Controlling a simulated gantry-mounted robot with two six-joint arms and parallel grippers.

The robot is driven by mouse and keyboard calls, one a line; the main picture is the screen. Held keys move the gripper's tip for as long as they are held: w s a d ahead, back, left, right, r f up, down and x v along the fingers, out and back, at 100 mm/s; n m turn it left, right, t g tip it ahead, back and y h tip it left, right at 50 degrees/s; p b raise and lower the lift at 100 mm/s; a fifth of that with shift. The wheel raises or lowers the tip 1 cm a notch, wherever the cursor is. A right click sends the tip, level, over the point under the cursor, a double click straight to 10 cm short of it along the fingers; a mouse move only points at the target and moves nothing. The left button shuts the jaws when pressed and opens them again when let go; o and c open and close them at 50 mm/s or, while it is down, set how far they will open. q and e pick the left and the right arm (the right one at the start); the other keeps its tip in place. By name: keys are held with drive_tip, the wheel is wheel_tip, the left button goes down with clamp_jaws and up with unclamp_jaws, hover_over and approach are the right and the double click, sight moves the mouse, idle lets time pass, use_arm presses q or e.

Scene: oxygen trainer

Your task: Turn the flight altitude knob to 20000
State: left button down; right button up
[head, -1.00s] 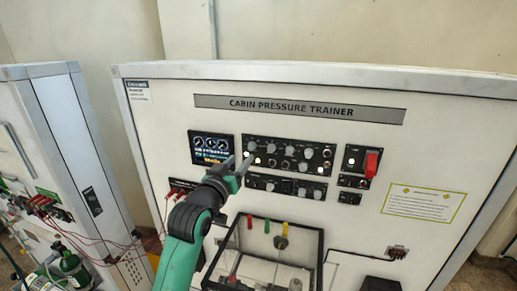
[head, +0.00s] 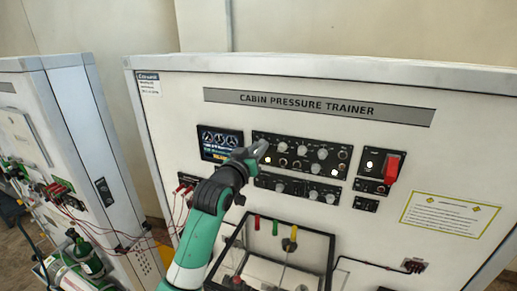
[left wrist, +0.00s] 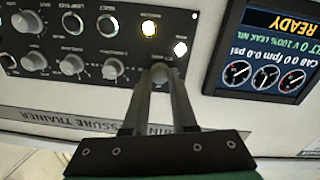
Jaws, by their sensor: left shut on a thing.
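The black control panel (head: 318,152) with several grey knobs is on the front of the cabin pressure trainer. My left gripper (head: 258,150) is at the upper left end of this panel. In the left wrist view, which is upside down, its two fingers (left wrist: 160,82) are shut on a grey knob (left wrist: 160,70). This knob is the one nearest the display. Its pointer and scale are hidden by the fingers, and I cannot read its label. My right gripper is in neither view.
The display (head: 220,143) beside the panel reads READY in the left wrist view. Neighbouring knobs (left wrist: 72,64) sit along the same row. A red switch guard (head: 392,168) is farther right. A clear-fronted box (head: 272,248) lies below, and red cables (head: 183,190) hang at left.

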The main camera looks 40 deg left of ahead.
use_arm(q)
drive_tip(key=shift+m, duration=0.3)
drive_tip(key=shift+f+m+g+p, duration=0.15)
drive_tip(key=shift+m+g+p, duration=0.2)
drive_tip(key=shift+m, duration=8.05)
drive_tip(key=c, duration=0.7)
unclamp_jaws()
